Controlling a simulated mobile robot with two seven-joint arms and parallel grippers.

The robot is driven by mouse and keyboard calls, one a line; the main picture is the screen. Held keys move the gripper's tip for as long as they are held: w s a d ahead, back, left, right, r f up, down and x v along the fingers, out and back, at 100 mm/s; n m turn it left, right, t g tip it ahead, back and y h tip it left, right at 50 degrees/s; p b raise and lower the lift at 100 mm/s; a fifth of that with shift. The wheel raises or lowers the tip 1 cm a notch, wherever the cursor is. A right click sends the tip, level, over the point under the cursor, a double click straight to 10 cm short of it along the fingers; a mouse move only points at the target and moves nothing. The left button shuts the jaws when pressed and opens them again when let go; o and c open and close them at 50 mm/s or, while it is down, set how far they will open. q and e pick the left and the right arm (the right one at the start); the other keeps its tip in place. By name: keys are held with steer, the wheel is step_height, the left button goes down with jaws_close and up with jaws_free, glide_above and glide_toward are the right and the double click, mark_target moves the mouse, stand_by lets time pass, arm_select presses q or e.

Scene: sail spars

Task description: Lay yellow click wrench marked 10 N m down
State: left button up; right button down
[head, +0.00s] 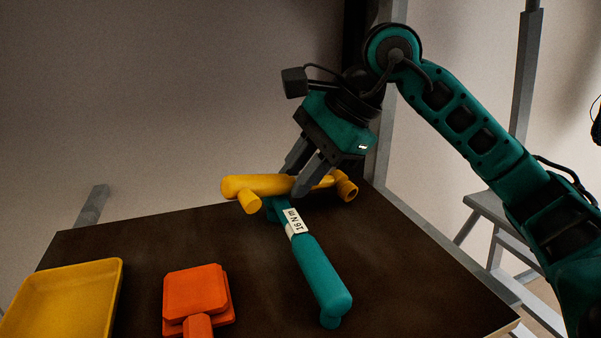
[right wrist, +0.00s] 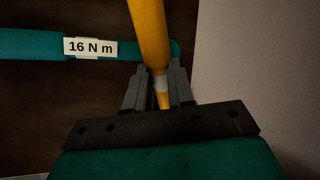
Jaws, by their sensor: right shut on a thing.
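My right gripper (head: 304,180) is shut on the yellow click wrench (head: 243,185), gripping its middle. The wrench lies roughly level, crossing over the far end of a teal click wrench (head: 322,272) at the back of the table. I cannot tell whether the two touch. In the right wrist view, the yellow wrench (right wrist: 148,32) runs between the fingers of the right gripper (right wrist: 157,82). A pale band shows between the fingers, but no marking on the yellow wrench is readable. My left gripper is not in view.
The teal wrench has a white label (head: 294,220) reading 16 N m. A yellow tray (head: 62,303) and an orange object with a handle (head: 195,291) are at the front left of the dark table (head: 400,290). The table is bare right of the teal wrench and at the back left.

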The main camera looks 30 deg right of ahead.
steer(key=shift+f, duration=0.2)
steer(key=c, duration=1)
jaws_free()
steer(key=p+v, duration=0.2)
steer(key=v, duration=1.1)
steer(key=shift+d, duration=0.1)
steer(key=shift+w, duration=0.1)
